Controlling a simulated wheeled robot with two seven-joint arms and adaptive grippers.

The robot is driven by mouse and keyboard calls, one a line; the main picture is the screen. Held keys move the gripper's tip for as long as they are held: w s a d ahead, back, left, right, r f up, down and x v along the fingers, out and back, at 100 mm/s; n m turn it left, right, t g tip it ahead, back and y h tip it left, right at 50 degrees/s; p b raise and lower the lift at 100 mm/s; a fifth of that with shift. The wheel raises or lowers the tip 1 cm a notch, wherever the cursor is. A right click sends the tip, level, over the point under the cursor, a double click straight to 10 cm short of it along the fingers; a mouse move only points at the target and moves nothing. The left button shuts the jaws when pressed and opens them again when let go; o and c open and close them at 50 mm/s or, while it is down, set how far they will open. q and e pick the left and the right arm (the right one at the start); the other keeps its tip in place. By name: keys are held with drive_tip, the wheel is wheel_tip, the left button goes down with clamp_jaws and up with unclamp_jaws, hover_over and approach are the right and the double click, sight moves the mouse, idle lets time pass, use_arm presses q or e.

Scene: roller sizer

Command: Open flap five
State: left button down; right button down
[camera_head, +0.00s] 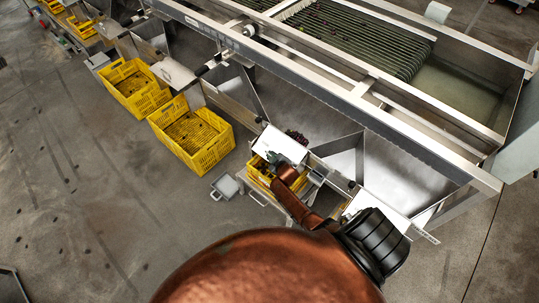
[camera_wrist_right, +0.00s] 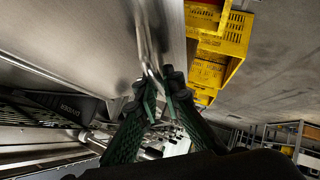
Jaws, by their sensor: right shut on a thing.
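A pale metal flap (camera_head: 281,143) sits at the chute mouth above a yellow crate (camera_head: 259,183); I cannot read a number on it. My right gripper (camera_head: 277,160) is at the flap's near edge. In the right wrist view, a large grey metal plate (camera_wrist_right: 95,38) fills the upper left, with a thin metal handle (camera_wrist_right: 152,74) along its edge. The right gripper's fingertips (camera_wrist_right: 160,92) are shut on the handle, one finger on each side. Part of the grip is hidden by the fingers. The left gripper is not in view.
Yellow crates (camera_head: 203,158) (camera_head: 132,92) with dark fruit stand on the floor to the left. A small grey tray (camera_head: 226,187) lies beside the near crate. Another pale flap (camera_head: 376,200) is to the right. The sizer's long steel frame (camera_head: 330,92) runs behind. Floor at left is clear.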

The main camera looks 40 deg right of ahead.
drive_tip(key=shift+a+r+p, duration=0.15)
drive_tip(key=shift+r+p, duration=0.45)
drive_tip(key=shift+r, duration=0.5)
drive_tip(key=c, duration=2.3)
unclamp_jaws()
drive_tip(key=shift+c, duration=0.2)
drive_tip(key=v, duration=1.2)
